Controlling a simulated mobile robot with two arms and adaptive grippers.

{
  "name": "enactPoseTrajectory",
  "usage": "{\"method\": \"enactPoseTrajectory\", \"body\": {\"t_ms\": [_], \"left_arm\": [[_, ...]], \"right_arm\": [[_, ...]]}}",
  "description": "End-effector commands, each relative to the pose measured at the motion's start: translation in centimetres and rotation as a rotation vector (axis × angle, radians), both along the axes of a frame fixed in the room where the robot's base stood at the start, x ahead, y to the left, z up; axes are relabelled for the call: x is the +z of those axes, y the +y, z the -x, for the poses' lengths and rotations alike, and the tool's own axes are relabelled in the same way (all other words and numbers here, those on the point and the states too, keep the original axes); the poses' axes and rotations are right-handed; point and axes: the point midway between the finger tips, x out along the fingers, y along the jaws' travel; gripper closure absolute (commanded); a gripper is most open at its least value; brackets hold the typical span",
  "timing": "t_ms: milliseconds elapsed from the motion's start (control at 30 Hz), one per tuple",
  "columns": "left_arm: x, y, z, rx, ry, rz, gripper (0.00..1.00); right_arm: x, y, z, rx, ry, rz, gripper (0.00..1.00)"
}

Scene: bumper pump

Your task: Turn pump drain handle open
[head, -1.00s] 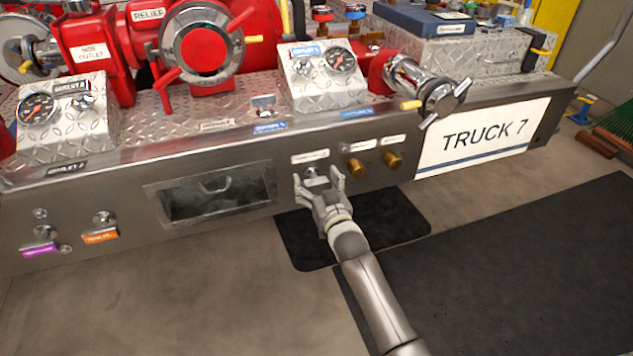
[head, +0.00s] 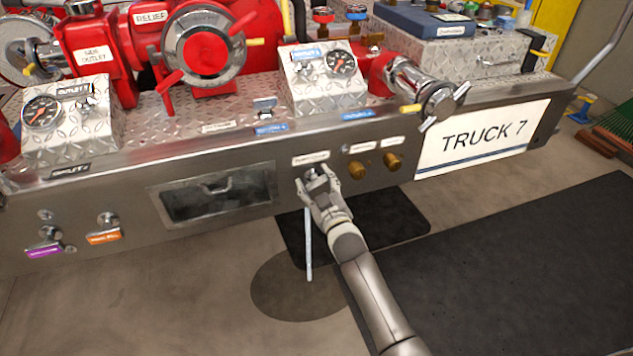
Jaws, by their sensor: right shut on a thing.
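The pump drain handle (head: 316,169) is on the bumper's front face, under a small white label (head: 310,158). My right gripper (head: 318,181) is shut on it and hides most of it. Only a bit of its metal shows between the fingers. A thin pale stream of water (head: 308,245) falls from below the bumper beside my gripper. A round dark wet patch (head: 290,290) lies on the floor under it. My left gripper is not in view.
Two brass knobs, one left (head: 357,169) and one right (head: 392,161), sit just right of my gripper. An open recess (head: 212,200) is to the left. The TRUCK 7 plate (head: 482,139) is to the right. A black mat (head: 390,225) lies below.

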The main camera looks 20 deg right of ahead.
Motion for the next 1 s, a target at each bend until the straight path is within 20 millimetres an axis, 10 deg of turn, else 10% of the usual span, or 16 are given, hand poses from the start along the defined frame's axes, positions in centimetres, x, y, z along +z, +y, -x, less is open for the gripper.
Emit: {"method": "enactPoseTrajectory", "body": {"t_ms": [100,133,267,700,1000], "left_arm": [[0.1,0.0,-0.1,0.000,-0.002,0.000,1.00],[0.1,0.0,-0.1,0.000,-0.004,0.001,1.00],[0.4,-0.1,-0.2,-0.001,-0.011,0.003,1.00],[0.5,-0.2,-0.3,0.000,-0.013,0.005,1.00],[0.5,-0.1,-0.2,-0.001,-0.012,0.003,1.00]], "right_arm": [[0.0,0.0,0.0,0.000,0.000,-0.002,0.67],[0.0,0.0,0.0,0.000,0.000,-0.002,0.40],[0.0,0.0,0.0,0.000,0.000,-0.003,0.23],[0.0,0.0,0.5,0.000,0.000,-0.003,0.21],[-0.2,-0.2,5.4,0.001,0.003,-0.002,0.21]]}}
